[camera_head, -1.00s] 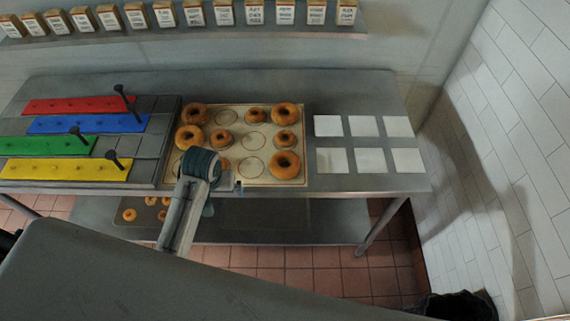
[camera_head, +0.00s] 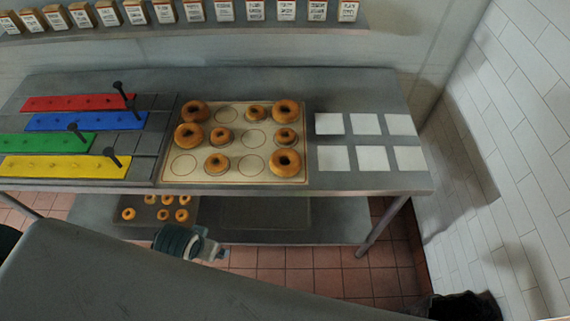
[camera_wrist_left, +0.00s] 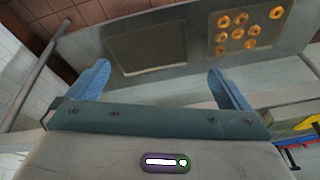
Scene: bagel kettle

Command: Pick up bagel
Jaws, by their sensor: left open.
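Several bagels sit on a marked board (camera_head: 184,165) on the table, some large, like the front-right bagel (camera_head: 286,170), and some small, like the front one (camera_head: 217,170). More small bagels (camera_head: 128,214) lie on a tray on the lower shelf; in the wrist view they show as rings (camera_wrist_left: 250,43) at upper right. My left gripper (camera_head: 222,252) hangs in front of and below the table's front edge, near the lower shelf. In the wrist view its blue fingers (camera_wrist_left: 160,84) are wide apart with nothing between them. My right gripper is out of view.
The steel table (camera_head: 360,183) stands over a lower shelf (camera_head: 335,225) that also holds an empty dark tray (camera_head: 265,213). Coloured strips (camera_head: 65,166) with black pegs lie at left, white squares (camera_head: 372,159) at right. A tiled wall (camera_head: 520,130) bounds the right side.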

